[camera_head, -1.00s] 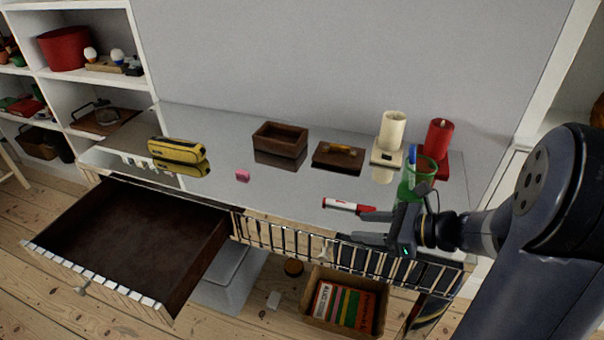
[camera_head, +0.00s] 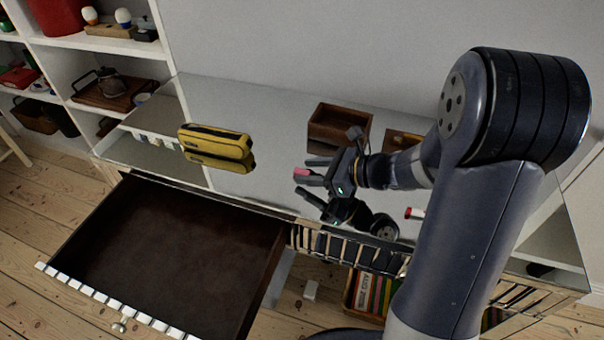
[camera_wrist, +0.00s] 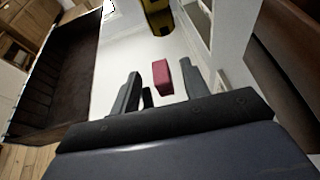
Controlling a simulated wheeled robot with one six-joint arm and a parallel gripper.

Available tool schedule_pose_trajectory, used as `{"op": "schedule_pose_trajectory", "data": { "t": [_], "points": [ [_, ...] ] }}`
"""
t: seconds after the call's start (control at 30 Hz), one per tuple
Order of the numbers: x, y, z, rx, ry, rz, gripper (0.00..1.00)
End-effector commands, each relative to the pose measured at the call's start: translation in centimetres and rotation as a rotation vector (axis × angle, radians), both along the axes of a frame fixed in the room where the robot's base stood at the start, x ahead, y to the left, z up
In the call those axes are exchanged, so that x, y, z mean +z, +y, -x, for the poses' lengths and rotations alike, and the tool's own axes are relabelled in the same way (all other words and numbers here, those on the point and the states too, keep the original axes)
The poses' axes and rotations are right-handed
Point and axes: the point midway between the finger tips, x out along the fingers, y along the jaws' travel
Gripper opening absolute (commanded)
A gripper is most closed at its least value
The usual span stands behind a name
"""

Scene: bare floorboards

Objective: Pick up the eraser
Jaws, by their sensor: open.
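The eraser is a small pink block (camera_head: 301,172) on the glossy grey top of the cabinet. In the wrist view the eraser (camera_wrist: 162,76) lies between the two dark fingertips, with a gap on each side, closer to the right one. My gripper (camera_head: 312,171) is open and empty, low over the cabinet top, its fingers pointing left at the eraser. The fingers partly hide the eraser in the head view. I cannot tell how far the fingers reach along its sides.
A yellow case (camera_head: 216,142) lies to the left on the cabinet top. A brown wooden box (camera_head: 339,125) stands behind my gripper. An open, empty drawer (camera_head: 160,255) juts out at the front left. A red and white marker (camera_head: 414,213) is partly hidden by my arm.

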Motion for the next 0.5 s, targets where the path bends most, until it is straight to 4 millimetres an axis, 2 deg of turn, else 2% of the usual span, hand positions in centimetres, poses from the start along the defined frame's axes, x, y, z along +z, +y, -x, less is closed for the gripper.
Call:
{"op": "schedule_pose_trajectory", "data": {
  "t": [0.1,0.33,0.5],
  "points": [
    [-0.32,0.68,-0.28,0.000,0.000,0.001,0.44],
    [-0.31,0.70,-0.33,-0.001,0.000,0.001,0.44],
    [-0.30,0.68,-0.32,-0.001,0.000,0.000,0.30]
  ]
}}
